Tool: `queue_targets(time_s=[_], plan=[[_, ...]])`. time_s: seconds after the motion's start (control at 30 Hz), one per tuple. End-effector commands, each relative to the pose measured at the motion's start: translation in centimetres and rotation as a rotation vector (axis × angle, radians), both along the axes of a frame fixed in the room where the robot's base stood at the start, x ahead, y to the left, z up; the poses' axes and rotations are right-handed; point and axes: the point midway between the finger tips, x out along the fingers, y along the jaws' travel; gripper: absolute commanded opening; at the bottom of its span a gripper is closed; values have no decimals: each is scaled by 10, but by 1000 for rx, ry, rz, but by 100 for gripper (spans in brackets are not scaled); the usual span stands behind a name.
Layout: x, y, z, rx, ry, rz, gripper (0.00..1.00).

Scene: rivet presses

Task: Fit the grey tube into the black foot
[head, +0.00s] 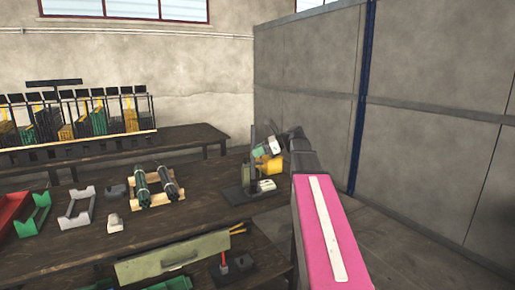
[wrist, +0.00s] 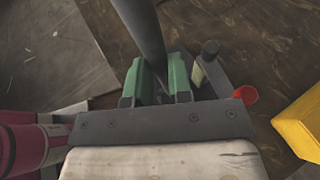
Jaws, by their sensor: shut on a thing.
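In the wrist view my gripper (wrist: 163,88) has its green fingers shut on a dark grey tube (wrist: 143,30). The tube runs up and out of the picture. In the head view my gripper (head: 272,145) is at the right end of the workbench, partly hidden by my arm, and a thin grey upright (head: 253,138) shows beside it.
A yellow block (wrist: 300,125) and a red cup (wrist: 246,94) are close to the gripper. A grey partition (head: 430,130) stands right.

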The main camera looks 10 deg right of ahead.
Motion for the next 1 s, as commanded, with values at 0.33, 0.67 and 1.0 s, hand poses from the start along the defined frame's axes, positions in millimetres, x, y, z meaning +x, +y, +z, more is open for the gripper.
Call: queue_targets(time_s=[0.33, 0.67, 1.0], plan=[[0, 0, -24, 0, 0, -1, 0], [0, 0, -26, 0, -1, -1, 0], [0, 0, -26, 0, -1, -1, 0]])
